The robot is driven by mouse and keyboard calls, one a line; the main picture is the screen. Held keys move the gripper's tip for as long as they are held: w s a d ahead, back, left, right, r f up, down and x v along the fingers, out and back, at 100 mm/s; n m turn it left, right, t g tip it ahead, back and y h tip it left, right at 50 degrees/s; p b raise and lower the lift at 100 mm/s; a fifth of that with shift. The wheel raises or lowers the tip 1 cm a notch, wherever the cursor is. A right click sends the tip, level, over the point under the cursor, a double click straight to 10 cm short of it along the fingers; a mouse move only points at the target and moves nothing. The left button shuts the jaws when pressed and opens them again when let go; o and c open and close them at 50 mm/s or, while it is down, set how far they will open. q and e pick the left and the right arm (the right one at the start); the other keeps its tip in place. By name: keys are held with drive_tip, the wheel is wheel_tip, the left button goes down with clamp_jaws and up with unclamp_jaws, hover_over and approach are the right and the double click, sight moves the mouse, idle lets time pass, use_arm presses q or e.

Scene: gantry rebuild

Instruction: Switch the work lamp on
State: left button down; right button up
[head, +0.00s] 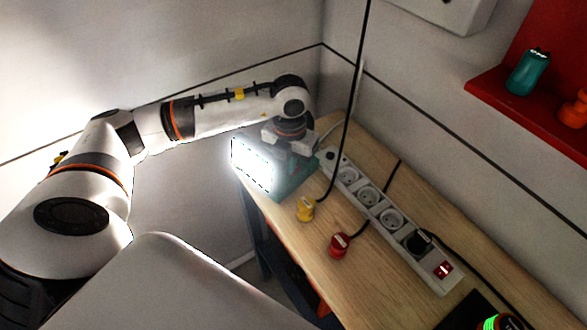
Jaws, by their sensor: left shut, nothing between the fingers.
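The work lamp (251,164) stands at the far left end of the wooden bench, a teal-framed lamp with its bright white panel facing left. The panel glows, so the lamp is lit. My left gripper (296,150) points down at the top and back of the lamp, its fingers shut with nothing between them. The fingertips are partly lost in the glare, and I cannot tell whether they touch the lamp. The lamp's switch is not visible. My right gripper is not in view.
A white power strip (387,217) runs along the bench (370,290), with a black plug (417,242) and a red switch (443,271). A yellow plug (305,209) and a red plug (340,245) lie loose in front. A red shelf (520,110) hangs at right.

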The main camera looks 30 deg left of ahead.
use_arm(q)
drive_tip(key=shift+s, duration=0.1)
drive_tip(key=shift+w+r+p, duration=0.2)
drive_tip(key=shift+r+p, duration=0.4)
drive_tip(key=shift+r, duration=0.25)
drive_tip(key=shift+s+r+p, duration=0.1)
drive_tip(key=shift+r+p, duration=1.3)
drive_tip(key=shift+r, duration=1.15)
